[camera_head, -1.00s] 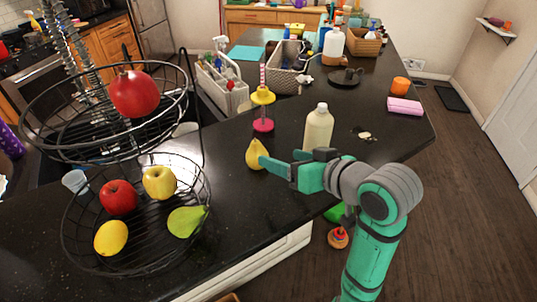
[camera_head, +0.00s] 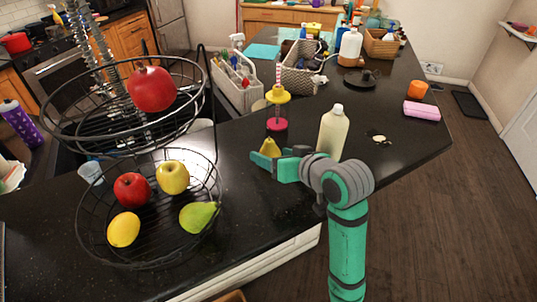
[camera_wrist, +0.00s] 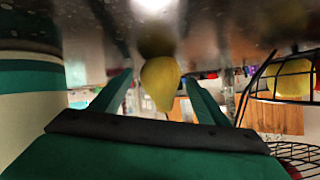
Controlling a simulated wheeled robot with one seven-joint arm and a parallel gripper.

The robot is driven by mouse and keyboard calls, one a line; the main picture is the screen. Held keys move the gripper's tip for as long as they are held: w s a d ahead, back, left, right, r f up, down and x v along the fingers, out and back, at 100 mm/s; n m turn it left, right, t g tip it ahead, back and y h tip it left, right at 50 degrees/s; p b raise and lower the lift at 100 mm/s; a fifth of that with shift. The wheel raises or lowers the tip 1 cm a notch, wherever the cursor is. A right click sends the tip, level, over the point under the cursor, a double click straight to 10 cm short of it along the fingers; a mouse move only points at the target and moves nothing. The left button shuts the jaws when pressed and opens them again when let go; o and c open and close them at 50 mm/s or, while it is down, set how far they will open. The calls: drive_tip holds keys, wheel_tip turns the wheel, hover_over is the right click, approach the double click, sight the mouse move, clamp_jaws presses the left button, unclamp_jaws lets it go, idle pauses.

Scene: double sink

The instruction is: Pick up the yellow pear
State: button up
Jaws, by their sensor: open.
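The yellow pear (camera_head: 269,146) stands on the black counter, with its lower part hidden behind my gripper in the head view. My gripper (camera_head: 262,159) is open and low over the counter, right at the pear. In the wrist view the pear (camera_wrist: 160,84) shows between the two spread fingers of my gripper (camera_wrist: 158,78), near their tips. I cannot tell whether either finger touches it.
A cream bottle (camera_head: 332,131) stands close to the right of my gripper. A yellow and pink stand (camera_head: 277,95) is just behind the pear. A two-tier wire basket (camera_head: 148,265) with fruit, including a green pear (camera_head: 197,216), is at left.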

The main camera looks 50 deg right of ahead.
drive_tip(key=shift+c, duration=0.2)
drive_tip(key=shift+s+d, duration=0.1)
drive_tip(key=shift+s, duration=0.05)
drive_tip(key=c, duration=1.2)
drive_tip(key=shift+o, duration=0.2)
